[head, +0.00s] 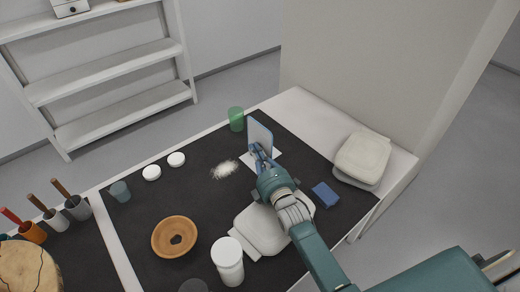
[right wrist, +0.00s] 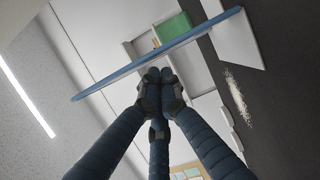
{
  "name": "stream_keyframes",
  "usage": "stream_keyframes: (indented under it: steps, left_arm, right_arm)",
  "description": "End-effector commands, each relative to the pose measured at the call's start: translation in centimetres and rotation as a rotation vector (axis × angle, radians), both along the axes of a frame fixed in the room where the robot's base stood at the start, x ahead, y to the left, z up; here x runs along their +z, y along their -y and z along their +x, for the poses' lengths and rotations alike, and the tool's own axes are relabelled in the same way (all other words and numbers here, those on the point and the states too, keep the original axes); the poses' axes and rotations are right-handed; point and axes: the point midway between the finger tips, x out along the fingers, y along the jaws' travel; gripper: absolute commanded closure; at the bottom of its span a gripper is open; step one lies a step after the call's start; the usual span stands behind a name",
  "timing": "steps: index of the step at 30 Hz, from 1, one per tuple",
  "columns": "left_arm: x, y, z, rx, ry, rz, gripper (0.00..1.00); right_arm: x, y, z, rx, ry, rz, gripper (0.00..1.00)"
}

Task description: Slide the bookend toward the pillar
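The bookend (head: 260,134) stands upright on the dark mat (head: 205,195), a thin pale plate with a blue edge and a flat white foot. Its blue edge crosses the right wrist view (right wrist: 110,82). My right gripper (head: 257,152) is at the plate's near side. Its fingers are drawn together, with the tips (right wrist: 159,76) at or very close to the plate; I cannot tell whether they touch. Nothing shows between the fingers. The broad pale pillar (head: 375,60) rises behind the table, to the right of the bookend. My left gripper is out of view.
A green cup (head: 236,119) stands just left of the bookend, and white crumbs (head: 224,170) lie nearby. A blue block (head: 326,195) and a pale stacked pad (head: 362,157) are to the right. The white tabletop (head: 305,112) between mat and pillar is clear.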

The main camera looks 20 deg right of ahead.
Motion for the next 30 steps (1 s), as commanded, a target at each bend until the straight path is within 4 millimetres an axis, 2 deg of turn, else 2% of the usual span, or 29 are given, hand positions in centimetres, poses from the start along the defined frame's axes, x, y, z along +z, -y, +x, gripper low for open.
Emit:
stream_keyframes:
  steps: [11, 14, 21, 24, 30]
  left_arm:
    - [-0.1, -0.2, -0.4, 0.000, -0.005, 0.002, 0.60]
    - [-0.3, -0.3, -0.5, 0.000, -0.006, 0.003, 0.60]
    - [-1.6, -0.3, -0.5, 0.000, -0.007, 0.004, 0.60]
    - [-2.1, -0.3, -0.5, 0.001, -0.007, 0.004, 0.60]
    - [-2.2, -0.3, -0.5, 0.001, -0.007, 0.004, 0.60]
  right_arm:
    - [0.0, 0.3, 0.1, 0.000, 0.001, -0.002, 1.00]
    - [-0.1, 1.8, 0.5, 0.000, 0.001, -0.008, 1.00]
    - [-0.3, 8.0, 2.4, 0.000, 0.001, -0.010, 1.00]
    - [-0.2, 9.9, 3.0, 0.000, 0.001, -0.007, 1.00]
    - [0.0, 11.4, 3.4, 0.000, 0.000, -0.001, 1.00]
